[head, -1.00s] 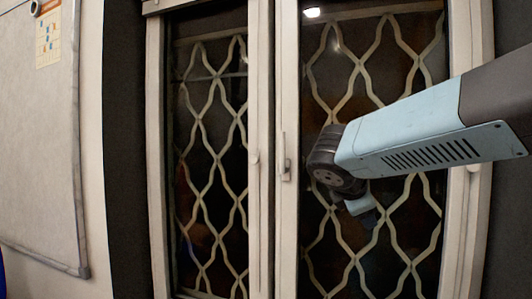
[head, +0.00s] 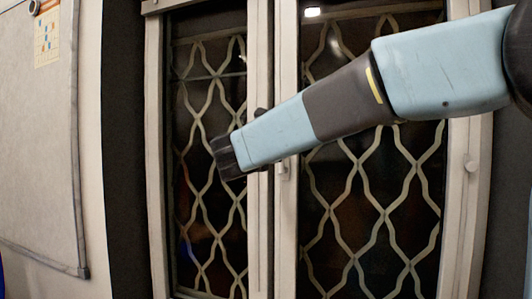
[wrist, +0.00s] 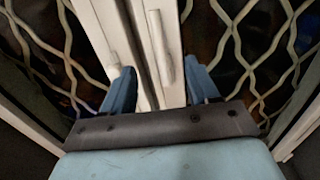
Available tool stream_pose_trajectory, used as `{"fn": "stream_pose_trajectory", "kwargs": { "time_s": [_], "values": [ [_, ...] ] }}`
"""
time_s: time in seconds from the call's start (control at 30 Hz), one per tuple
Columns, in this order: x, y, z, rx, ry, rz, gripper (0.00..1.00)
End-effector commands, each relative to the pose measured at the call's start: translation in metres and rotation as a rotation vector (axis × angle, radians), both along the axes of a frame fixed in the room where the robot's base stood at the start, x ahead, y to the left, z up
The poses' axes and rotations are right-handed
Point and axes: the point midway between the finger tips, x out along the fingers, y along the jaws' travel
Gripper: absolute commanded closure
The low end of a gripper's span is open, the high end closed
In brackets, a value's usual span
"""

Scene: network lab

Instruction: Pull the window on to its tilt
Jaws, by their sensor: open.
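The window (head: 285,235) has two pale-framed sashes that meet at a middle post, with wavy lattice bars behind the dark glass. Both sashes look closed. A small pale handle (head: 283,170) sits on the middle post, partly hidden behind my arm in the head view. In the wrist view, the pale handle (wrist: 160,45) lies along the frame, ahead of and between my fingers. My gripper (wrist: 158,78) is open, its two blue fingers on either side of the middle post. I cannot tell whether they touch the frame.
A whiteboard (head: 38,150) hangs on the left wall, with a small calendar-like sheet (head: 47,38) on it. Dark strips of wall flank the window.

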Motion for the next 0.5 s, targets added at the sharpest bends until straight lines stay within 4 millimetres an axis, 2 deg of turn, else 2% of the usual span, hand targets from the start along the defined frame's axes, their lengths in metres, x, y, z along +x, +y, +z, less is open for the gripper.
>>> {"fn": "stream_pose_trajectory", "kwargs": {
  "time_s": [0.5],
  "values": [
    [0.060, -0.022, -0.001, 0.000, 0.001, -0.002, 0.40]
  ]
}}
